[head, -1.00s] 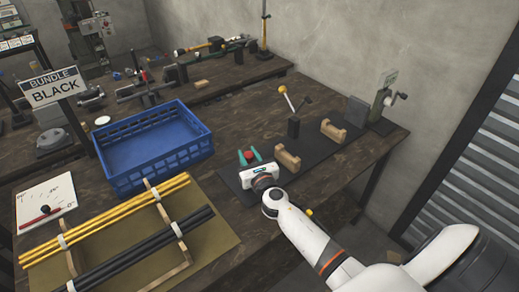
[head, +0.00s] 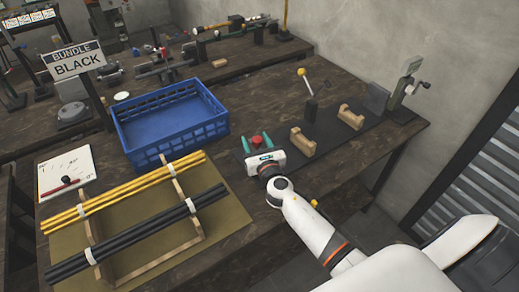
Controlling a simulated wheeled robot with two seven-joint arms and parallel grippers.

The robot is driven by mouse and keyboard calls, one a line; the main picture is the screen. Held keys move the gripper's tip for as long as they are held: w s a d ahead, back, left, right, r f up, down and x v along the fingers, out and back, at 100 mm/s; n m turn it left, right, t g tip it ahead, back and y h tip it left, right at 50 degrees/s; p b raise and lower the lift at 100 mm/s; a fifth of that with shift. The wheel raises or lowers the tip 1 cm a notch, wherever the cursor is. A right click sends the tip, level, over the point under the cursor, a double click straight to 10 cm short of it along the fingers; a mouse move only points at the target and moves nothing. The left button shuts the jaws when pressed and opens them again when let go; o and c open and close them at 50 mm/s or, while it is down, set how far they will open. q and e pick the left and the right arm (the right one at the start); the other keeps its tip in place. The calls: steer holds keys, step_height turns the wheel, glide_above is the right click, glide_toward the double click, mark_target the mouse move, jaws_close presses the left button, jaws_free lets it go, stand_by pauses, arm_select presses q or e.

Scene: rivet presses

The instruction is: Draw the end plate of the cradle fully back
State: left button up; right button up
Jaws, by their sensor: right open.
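The cradle sits on a dark base strip along the right side of the bench. Its two notched wooden blocks are a near one (head: 302,143) and a far one (head: 351,117). A grey upright plate (head: 377,99), seemingly the end plate, stands beyond the far block, beside a crank unit (head: 409,86). My right gripper (head: 256,142) is low over the near end of the strip, left of the near block and well short of the plate. Its teal fingers are apart. A red thing shows between or behind them; I cannot tell which. My left gripper is out of view.
A lever with a yellow knob (head: 302,73) stands behind the blocks. A blue crate (head: 172,128) is left of my gripper. A wooden rack (head: 165,160) holds yellow and black rods at the front. A "BUNDLE BLACK" sign (head: 74,60) stands at left.

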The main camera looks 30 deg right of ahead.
steer(key=s+a+b, duration=0.1)
steer(key=s+a, duration=0.1)
steer(key=s, duration=0.9)
steer(key=shift+s+a, duration=0.15)
steer(key=shift+s, duration=0.1)
